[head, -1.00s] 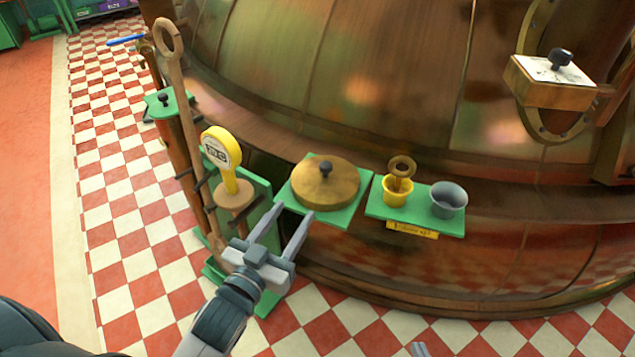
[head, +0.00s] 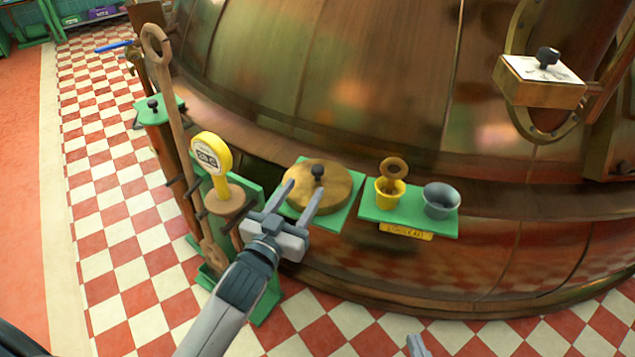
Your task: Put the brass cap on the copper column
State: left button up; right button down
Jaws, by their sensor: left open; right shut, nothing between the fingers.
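The brass cap (head: 336,182) is a round brass disc with a black knob, lying on a green shelf (head: 338,218) in front of the big copper kettle. My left gripper (head: 305,187) is open, its two fingers reaching over the near left part of the cap, short of the knob. I cannot tell whether the fingers touch it. A slim copper-coloured upright (head: 176,165) stands at the left under a green plate with a black knob; I cannot tell whether it is the copper column. Only a tip of my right gripper (head: 417,346) shows at the bottom edge, shut and empty.
A yellow cup (head: 388,196) with a brown ring-topped piece and a grey cup (head: 441,201) stand on a green shelf to the right. A yellow sign (head: 211,155) and a long wooden paddle (head: 176,120) stand left. A wooden box (head: 540,92) with a knob is upper right.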

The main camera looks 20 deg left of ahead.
aim_at(315, 172)
pick_arm(q)
jog(key=shift+w+d, duration=0.2)
jog(key=shift+w, duration=1.65)
pick_arm(e)
jog(key=shift+w+a+r+t, duration=0.1)
jog(key=shift+w+r+t, duration=0.1)
jog(key=shift+r, duration=0.15)
jog(key=shift+w+a+r+t, duration=0.1)
jog(key=shift+r+t, duration=0.1)
jog(key=shift+r, duration=0.1)
pick_arm(q)
jog(key=shift+w, duration=0.1)
jog(key=shift+w+d+r+b, duration=0.1)
jog(key=shift+w+b, duration=0.25)
jog(key=shift+w, duration=0.2)
jog(key=shift+w+d, duration=0.15)
jog(key=shift+w, duration=0.85)
jog(key=shift+w+d, duration=0.1)
jog(key=shift+w, duration=0.85)
pick_arm(e)
jog(key=shift+w+a+r+t+y, duration=0.1)
jog(key=shift+a+r+t+y, duration=0.1)
jog(key=shift+r+t, duration=0.4)
jog(key=shift+w+a+r+t+y, duration=0.15)
jog(key=shift+r+t, duration=0.15)
jog(key=shift+r, duration=0.6)
jog(key=shift+s, duration=0.1)
pick_arm(q)
jog(key=shift+r, duration=0.1)
grip_shut()
